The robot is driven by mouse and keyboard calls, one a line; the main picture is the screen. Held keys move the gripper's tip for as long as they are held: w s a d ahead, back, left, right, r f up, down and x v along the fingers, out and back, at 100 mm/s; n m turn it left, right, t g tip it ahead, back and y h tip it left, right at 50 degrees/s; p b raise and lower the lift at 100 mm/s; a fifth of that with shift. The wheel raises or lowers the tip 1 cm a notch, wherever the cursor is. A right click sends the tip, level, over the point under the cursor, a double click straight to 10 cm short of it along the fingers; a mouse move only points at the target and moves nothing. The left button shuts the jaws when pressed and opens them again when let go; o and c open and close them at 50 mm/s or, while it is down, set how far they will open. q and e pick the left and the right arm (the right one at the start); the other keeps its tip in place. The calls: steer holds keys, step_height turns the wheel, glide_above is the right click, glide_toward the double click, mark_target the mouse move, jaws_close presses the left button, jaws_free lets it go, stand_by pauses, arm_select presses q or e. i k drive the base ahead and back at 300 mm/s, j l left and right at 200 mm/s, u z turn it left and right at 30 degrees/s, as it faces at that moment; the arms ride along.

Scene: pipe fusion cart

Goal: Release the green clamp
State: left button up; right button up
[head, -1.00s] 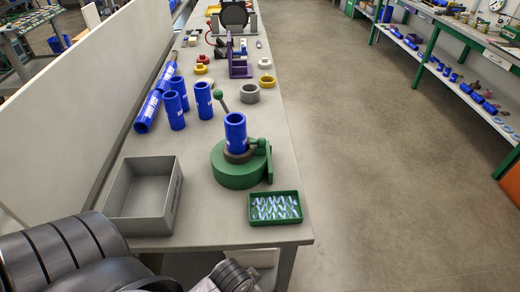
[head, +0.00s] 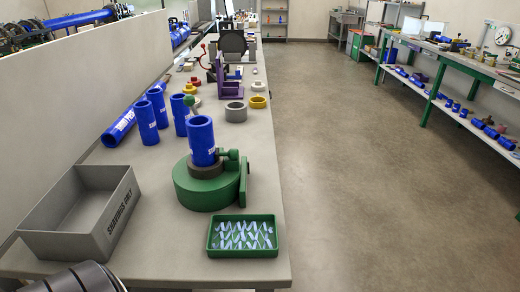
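The green clamp (head: 212,187) stands on the grey bench near its front right part. It has a round green base, a dark ring on top, a side bracket at the right and a lever with a green knob (head: 189,101) rising behind. A blue pipe piece (head: 201,141) stands upright in the clamp's ring. Whether the clamp's jaws grip the pipe cannot be told. Dark rounded parts of my own arm show at the bottom left. Neither of my grippers is in view.
A grey shavings bin (head: 82,212) stands left of the clamp. A green tray (head: 243,236) with white pieces lies in front of it. Several blue pipes (head: 147,122) stand behind left. A purple fixture (head: 228,80) is farther back. Open floor lies right of the bench (head: 160,255).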

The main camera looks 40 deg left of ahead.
mark_target(233, 154)
steer(key=i+l+u, duration=0.1)
steer(key=u, duration=0.3)
steer(key=i+l+u, duration=0.15)
steer(key=u, duration=0.3)
steer(key=i+l+u, duration=0.1)
steer(key=u, duration=0.3)
steer(key=l+u, duration=0.1)
steer(key=u, duration=0.5)
steer(key=k+z, duration=0.15)
steer(key=k+l, duration=0.05)
steer(key=k, duration=0.05)
